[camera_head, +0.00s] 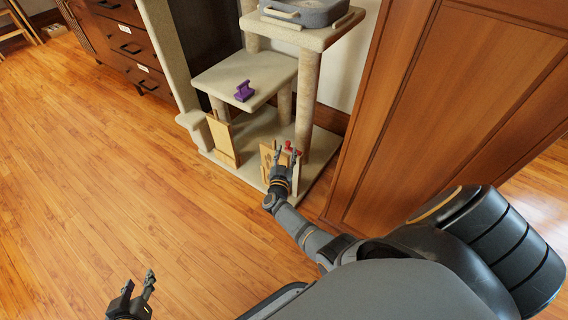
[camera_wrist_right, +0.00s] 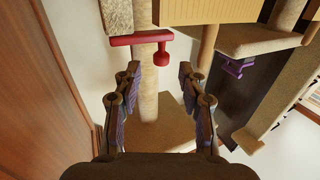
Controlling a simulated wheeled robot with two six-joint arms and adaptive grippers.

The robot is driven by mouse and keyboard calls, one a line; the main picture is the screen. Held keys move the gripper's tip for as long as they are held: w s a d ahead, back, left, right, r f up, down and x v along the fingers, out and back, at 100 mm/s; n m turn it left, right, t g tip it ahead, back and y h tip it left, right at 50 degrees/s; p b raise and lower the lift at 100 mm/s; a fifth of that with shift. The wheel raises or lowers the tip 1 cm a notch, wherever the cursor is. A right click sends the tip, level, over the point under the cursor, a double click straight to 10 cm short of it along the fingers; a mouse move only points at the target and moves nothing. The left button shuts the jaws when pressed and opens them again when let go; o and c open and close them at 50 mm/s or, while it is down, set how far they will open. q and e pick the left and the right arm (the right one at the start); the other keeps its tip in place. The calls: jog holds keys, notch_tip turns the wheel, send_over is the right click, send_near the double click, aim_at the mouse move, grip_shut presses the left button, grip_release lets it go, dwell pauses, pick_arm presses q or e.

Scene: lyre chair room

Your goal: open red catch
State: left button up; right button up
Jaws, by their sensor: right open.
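The red catch (camera_head: 289,147) is at the lower part of the beige cat tree, beside a post near a small wooden panel (camera_head: 266,160). In the right wrist view the red catch (camera_wrist_right: 140,39) shows as a bar with a knob hanging from it, ahead of the fingertips. My right gripper (camera_head: 286,158) is open, with its fingers just in front of the catch and partly covering it. In the wrist view nothing is between the fingers of my right gripper (camera_wrist_right: 158,72), and they look apart from the catch. My left gripper (camera_head: 139,281) is open and empty over the floor.
A grey tray (camera_head: 305,14) is on the top platform. A wooden cabinet (camera_head: 430,110) stands close on the right, drawers (camera_head: 125,42) at back left. The left floor is clear.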

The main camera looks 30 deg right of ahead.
jog(key=v, duration=0.6)
jog(key=shift+a, duration=0.2)
jog(key=shift+s, duration=0.15)
